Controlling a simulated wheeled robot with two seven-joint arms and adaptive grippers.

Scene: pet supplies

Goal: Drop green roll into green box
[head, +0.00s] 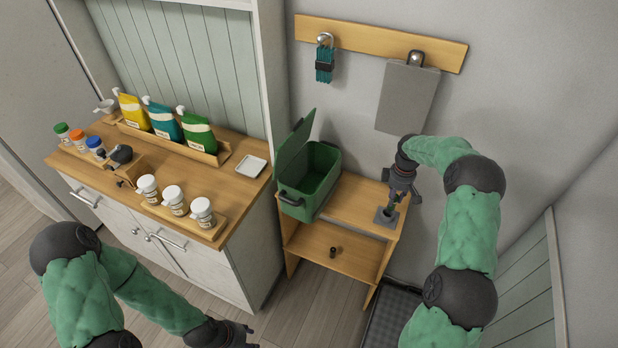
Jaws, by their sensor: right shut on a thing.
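The green box (322,172) stands on the upper shelf of a small wooden stand, with its lid (293,150) raised. To its right, my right gripper (398,197) points down over a grey square holder (381,219) on the same shelf. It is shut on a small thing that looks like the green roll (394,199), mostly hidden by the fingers. I cannot tell whether the roll is clear of the holder. My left gripper (246,334) is low at the bottom edge, away from the box; its fingers are too unclear to read.
A small dark cylinder (333,252) stands on the stand's lower shelf (315,244). The counter (232,178) at left holds pouches, jars and a white dish (250,166). A wall rail (350,37) carries a hanging clipboard (407,95) and a teal bundle (324,68).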

